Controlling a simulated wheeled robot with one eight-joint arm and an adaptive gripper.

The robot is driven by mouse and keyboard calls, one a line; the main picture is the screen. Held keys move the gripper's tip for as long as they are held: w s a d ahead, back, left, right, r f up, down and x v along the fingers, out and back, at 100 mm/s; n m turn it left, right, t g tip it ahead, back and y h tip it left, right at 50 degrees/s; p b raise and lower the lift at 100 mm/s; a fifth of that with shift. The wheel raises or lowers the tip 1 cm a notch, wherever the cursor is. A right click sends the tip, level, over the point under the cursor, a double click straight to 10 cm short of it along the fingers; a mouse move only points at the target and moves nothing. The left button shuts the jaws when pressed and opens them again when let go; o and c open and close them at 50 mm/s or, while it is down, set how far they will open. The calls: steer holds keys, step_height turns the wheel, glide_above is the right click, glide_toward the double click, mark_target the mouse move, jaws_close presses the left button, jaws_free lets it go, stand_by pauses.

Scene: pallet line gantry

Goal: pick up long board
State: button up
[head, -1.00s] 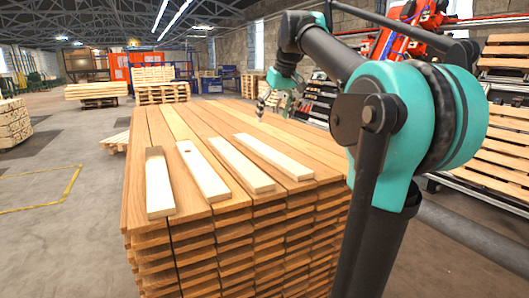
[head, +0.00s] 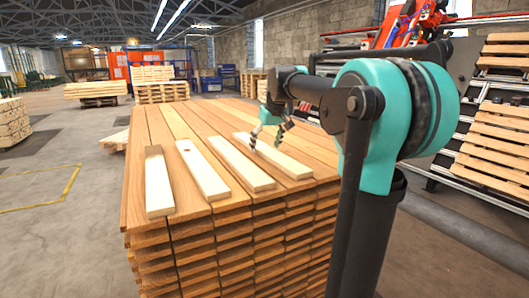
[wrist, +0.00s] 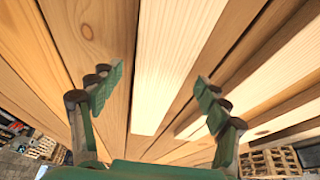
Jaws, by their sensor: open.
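Several pale boards lie side by side on the brown plank stack (head: 290,225). In the head view they are a left board (head: 158,185), one with a dark knot (head: 203,173), a third (head: 240,165) and a rightmost one (head: 285,161). The rightmost looks among the longest. My gripper (head: 265,144) hangs open and empty over the far part of the rightmost boards. In the wrist view, a pale board (wrist: 178,60) lies between the open fingers of my gripper (wrist: 158,88), lower than the fingertips. Another pale board (wrist: 250,75) lies right of it.
Stacked pallets (head: 160,92) stand behind the plank stack. A rack of pallets (head: 495,140) and red machinery (head: 408,25) stand on the right. The floor on the left is mostly clear, with a yellow line (head: 70,182).

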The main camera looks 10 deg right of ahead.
steer(key=shift+f, duration=0.2)
steer(key=c, duration=1.5)
steer(key=shift+r, duration=0.1)
